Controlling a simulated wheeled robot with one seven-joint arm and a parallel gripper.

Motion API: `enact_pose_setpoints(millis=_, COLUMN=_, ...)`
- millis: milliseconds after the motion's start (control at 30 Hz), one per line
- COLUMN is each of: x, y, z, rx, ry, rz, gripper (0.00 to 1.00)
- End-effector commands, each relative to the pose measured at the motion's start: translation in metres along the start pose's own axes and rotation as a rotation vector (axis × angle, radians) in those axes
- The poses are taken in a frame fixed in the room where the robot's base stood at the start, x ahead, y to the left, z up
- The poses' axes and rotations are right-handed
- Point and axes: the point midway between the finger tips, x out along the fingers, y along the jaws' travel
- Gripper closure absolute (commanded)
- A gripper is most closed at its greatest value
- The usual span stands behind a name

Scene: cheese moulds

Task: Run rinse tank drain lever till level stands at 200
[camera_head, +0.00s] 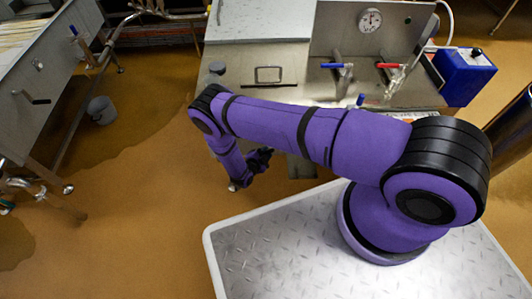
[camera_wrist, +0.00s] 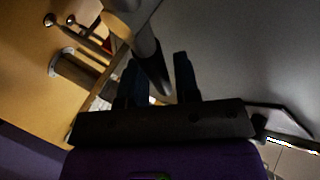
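My gripper (camera_head: 264,157) hangs low at the front of a steel tank unit (camera_head: 262,98), left of its middle. In the wrist view, its two dark fingers (camera_wrist: 160,82) are apart. A grey rounded bar (camera_wrist: 150,58) reaches down from the top, and its end lies between the fingers. It looks like a lever or pipe end; I cannot tell whether the fingers touch it. No drain lever can be made out in the head view, where my arm covers part of the tank front. The level mark at 200 is not readable.
A round white dial (camera_head: 370,20) is on the back panel. A blue-handled valve (camera_head: 338,66) and a red-handled one (camera_head: 389,66) stand on the unit. A blue box (camera_head: 466,76) is at its right. A grey bucket (camera_head: 101,110) stands on the wet floor at left.

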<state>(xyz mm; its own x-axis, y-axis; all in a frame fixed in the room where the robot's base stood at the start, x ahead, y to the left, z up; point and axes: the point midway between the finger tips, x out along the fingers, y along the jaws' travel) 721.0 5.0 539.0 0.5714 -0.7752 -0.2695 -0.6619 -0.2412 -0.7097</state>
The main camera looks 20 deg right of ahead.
Motion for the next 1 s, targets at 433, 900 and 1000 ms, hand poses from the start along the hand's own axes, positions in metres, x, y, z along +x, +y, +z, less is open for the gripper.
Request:
enact_pose_setpoints(millis=433, x=0.0052, y=0.0003, z=-0.0001, rx=-0.001, ry=0.000, rz=0.000, gripper=0.87)
enact_pose_setpoints(millis=900, x=0.0072, y=0.0029, z=0.0003, rx=0.036, ry=-0.026, rz=0.014, gripper=1.00)
enact_pose_setpoints(millis=1000, x=0.0089, y=0.0063, z=0.0011, rx=0.076, ry=-0.054, rz=0.030, gripper=1.00)
